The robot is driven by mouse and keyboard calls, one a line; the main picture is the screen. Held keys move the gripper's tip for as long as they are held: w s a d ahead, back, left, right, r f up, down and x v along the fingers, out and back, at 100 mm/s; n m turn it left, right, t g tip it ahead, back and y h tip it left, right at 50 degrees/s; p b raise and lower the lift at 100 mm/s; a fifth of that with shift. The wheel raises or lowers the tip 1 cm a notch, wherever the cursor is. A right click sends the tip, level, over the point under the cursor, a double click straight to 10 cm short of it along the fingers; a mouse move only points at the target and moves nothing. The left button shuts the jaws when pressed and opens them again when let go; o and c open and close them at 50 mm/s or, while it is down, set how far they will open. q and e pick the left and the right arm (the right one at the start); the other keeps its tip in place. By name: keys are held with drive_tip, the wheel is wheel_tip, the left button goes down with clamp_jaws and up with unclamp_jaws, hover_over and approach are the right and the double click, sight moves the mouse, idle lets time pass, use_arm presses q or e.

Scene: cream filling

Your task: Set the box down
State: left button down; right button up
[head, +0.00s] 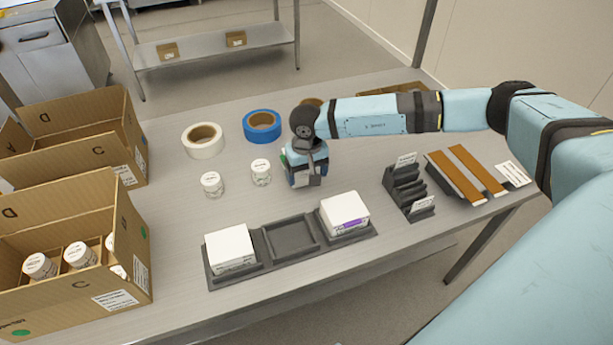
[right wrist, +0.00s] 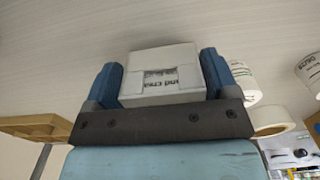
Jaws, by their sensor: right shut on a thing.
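My right gripper (head: 308,180) is above the table behind the dark tray, pointing down. In the right wrist view, the gripper (right wrist: 163,82) is shut on a small white box (right wrist: 158,70) with black print, one blue finger on each side. In the head view the gripper mostly hides this box. The dark tray (head: 290,236) has a white box (head: 230,247) in its left compartment and another white box with a purple mark (head: 344,211) in its right one. Its middle compartment is empty. My left gripper is not in view.
Two white jars (head: 212,184) (head: 261,171) stand left of the gripper. White tape (head: 190,151) and blue tape (head: 262,115) lie behind. Open cartons (head: 135,250) fill the left side. A dark slotted rack (head: 407,190) and brown strips (head: 455,176) lie to the right.

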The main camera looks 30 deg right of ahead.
drive_tip(key=shift+f, duration=0.9)
drive_tip(key=o, duration=0.4)
drive_tip(key=shift+f, duration=0.2)
drive_tip(key=o, duration=0.4)
drive_tip(key=shift+r, duration=0.15)
